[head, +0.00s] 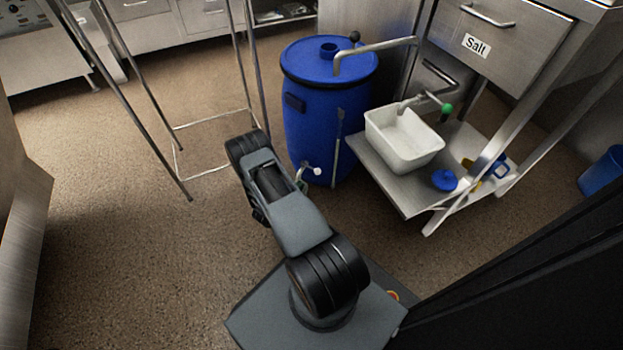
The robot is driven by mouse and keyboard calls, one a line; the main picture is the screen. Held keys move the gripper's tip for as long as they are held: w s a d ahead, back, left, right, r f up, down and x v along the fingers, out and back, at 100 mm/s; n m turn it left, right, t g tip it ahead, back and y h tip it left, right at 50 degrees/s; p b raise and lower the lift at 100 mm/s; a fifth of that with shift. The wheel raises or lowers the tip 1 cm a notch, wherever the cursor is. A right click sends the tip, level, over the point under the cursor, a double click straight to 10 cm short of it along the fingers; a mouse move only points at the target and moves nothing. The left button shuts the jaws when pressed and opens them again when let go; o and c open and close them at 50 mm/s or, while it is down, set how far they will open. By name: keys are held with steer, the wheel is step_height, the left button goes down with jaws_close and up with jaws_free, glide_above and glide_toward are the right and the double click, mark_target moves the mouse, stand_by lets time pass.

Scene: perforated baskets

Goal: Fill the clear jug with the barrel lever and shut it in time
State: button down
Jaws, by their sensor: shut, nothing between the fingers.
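A blue barrel (318,115) stands upright on the floor at upper centre, with a metal bent pipe (375,51) and a black knob at its top. A small light fitting with a white ball end (312,170) shows low at the barrel's front, partly behind my arm; I cannot tell if it is the lever. A metal tap with a green-knobbed lever (440,104) sits above a white tub (401,143) to the right. I cannot make out a clear jug. My gripper's fingers are hidden; my arm is folded in front of the barrel.
The tub rests on a low steel shelf (390,181). A blue lid-like object (445,180) and a blue-handled item (497,170) are on the shelf's right. A drawer labelled Salt (495,45) is above. A wire frame (215,122) stands left.

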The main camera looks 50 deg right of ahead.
mark_target(311, 168)
steer(key=b+x, duration=0.3)
steer(key=x, duration=0.5)
steer(key=shift+d, duration=0.2)
